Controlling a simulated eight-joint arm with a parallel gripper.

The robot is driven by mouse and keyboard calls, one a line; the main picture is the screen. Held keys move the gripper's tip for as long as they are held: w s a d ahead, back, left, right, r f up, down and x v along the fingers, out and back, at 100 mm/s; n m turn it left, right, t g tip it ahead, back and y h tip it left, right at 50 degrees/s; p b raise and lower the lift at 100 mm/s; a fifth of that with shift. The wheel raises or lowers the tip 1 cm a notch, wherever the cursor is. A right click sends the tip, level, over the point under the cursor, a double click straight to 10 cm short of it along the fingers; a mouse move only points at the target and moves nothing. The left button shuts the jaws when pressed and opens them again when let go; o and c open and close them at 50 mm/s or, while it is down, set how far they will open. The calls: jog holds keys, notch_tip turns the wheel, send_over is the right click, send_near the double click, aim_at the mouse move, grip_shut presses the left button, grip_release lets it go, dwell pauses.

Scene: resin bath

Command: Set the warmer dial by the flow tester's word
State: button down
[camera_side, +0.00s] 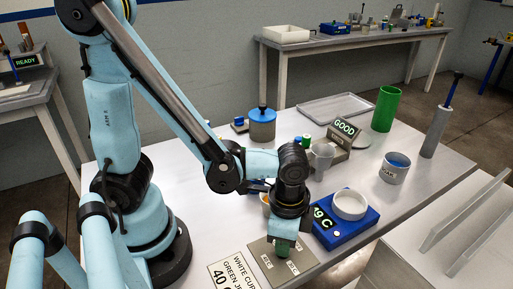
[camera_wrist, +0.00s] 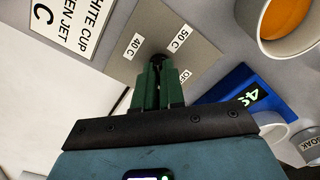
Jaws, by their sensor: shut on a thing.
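The dial plate (camera_side: 262,254) is a grey panel at the table's front. In the wrist view the dial plate (camera_wrist: 207,58) has labels 40 C, 50 C and a partly hidden OFF. My gripper (camera_side: 283,246) is down on the plate. In the wrist view my gripper (camera_wrist: 159,72) has its green fingers shut on the dark dial knob (camera_wrist: 159,60), mostly hidden; its pointing direction is unclear. The blue warmer (camera_side: 345,232) carries a white bowl (camera_side: 350,204) and its display seems to read 49 C. The flow tester's display (camera_side: 346,128) reads GOOD.
A white card (camera_side: 233,274) left of the plate reads WHITE CUP, GREEN JET, 40 C in part. A cup of orange liquid (camera_wrist: 290,22) stands close by. A grey SOAK pot (camera_side: 394,170), green cylinder (camera_side: 385,108) and empty tray (camera_side: 336,109) stand farther off.

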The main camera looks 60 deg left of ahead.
jog(key=n, duration=1.3)
jog(key=shift+n, duration=0.3)
jog(key=n, duration=1.2)
jog(key=shift+n, duration=0.4)
jog(key=c, duration=1.2)
grip_release()
jog(key=shift+r, duration=0.1)
jog(key=shift+r, duration=5.95)
